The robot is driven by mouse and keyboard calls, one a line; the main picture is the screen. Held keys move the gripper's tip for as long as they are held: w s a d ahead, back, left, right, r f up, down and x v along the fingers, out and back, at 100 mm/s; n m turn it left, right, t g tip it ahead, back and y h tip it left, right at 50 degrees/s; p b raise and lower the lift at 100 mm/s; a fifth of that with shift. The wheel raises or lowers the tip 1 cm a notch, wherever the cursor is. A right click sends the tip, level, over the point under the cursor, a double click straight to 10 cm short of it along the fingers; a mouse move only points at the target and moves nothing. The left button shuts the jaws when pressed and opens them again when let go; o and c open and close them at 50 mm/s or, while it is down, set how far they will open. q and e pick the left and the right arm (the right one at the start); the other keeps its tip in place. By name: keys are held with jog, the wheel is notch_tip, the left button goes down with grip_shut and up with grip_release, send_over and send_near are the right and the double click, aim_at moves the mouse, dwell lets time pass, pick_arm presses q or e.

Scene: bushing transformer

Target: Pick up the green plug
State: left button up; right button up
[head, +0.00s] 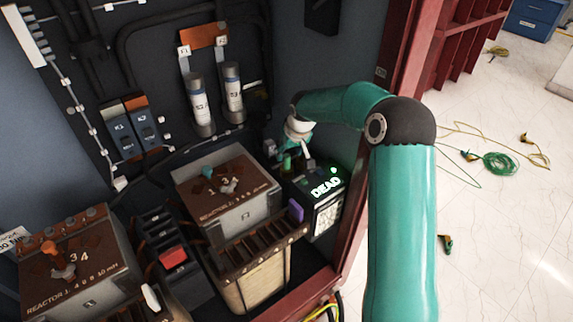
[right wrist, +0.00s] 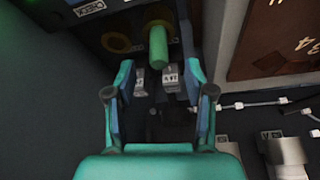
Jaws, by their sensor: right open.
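The green plug (right wrist: 158,46) is a short green cylinder standing in a dark box at the top middle of the right wrist view. In the head view the green plug (head: 287,162) shows small on the box lettered DEAD (head: 329,214), beside my right gripper (head: 301,150). The right wrist view shows my right gripper (right wrist: 158,76) open, with one finger to each side of the line to the plug. Nothing is held between the fingers. The plug is just past the fingertips; I cannot tell the exact gap. My left gripper is not in view.
A reactor block (head: 226,190) stands left of the DEAD box, with a purple piece (head: 296,210) near its corner. A red cabinet post (head: 352,240) is close on the right. Two grey cylinders (head: 233,92) rise behind. Cables lie on the pale floor outside.

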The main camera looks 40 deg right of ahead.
aim_at(288, 157)
jog(key=shift+p+x, duration=0.75)
jog(key=shift+x, duration=2.2)
jog(key=shift+d, duration=0.1)
jog(key=shift+c, duration=0.2)
grip_shut()
